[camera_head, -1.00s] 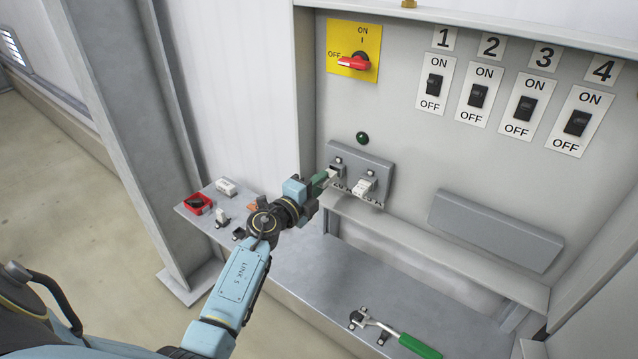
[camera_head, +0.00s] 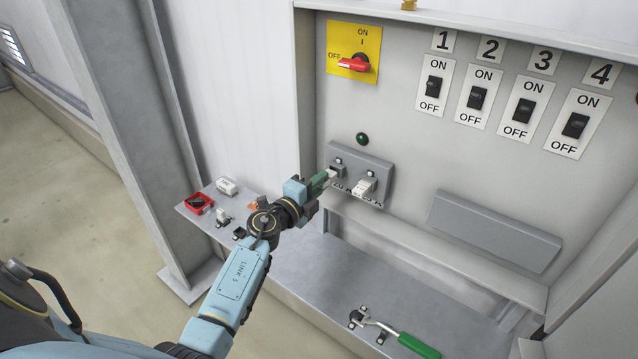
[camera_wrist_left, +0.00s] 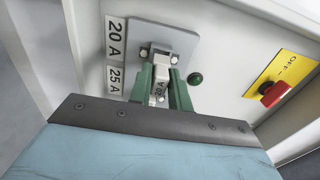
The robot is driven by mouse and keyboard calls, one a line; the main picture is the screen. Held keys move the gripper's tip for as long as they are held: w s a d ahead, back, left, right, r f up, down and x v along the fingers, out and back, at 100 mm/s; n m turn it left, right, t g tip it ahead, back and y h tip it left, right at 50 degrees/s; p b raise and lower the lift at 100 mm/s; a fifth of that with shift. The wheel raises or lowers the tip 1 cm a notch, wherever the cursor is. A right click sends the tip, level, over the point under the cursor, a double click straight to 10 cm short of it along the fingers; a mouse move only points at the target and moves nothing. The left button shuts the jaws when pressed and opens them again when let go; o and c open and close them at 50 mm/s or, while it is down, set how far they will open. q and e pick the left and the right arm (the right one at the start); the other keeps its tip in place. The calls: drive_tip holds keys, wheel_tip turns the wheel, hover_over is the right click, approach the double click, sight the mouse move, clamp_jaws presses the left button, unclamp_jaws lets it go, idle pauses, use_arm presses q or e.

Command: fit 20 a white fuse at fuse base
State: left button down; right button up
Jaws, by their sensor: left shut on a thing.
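My left gripper (camera_head: 322,181) is shut on a white fuse marked 20 A and holds it at the left position of the grey fuse base (camera_head: 378,160). In the left wrist view the green fingers of my left gripper (camera_wrist_left: 161,88) grip the white fuse (camera_wrist_left: 157,88) on both sides. The fuse's far end meets the fuse base (camera_wrist_left: 185,40) just below a terminal; whether it is fully seated cannot be told. A second white fuse (camera_head: 364,187) sits in the right position. A 20 A label (camera_wrist_left: 115,38) and a 25 A label (camera_wrist_left: 115,80) show. My right gripper is not in view.
A red bin (camera_head: 199,204), a white fuse (camera_head: 227,186) and small parts lie on the shelf at left. A red rotary switch (camera_head: 354,64) is above, at OFF.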

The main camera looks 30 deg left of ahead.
use_arm(q)
drive_tip(key=shift+w+d, duration=0.1)
drive_tip(key=shift+w, duration=1.1)
drive_tip(key=c, duration=1.2)
unclamp_jaws()
drive_tip(key=shift+s, duration=0.55)
drive_tip(key=s+a+p, duration=0.1)
drive_tip(key=s, duration=1.1)
drive_tip(key=shift+s, duration=0.15)
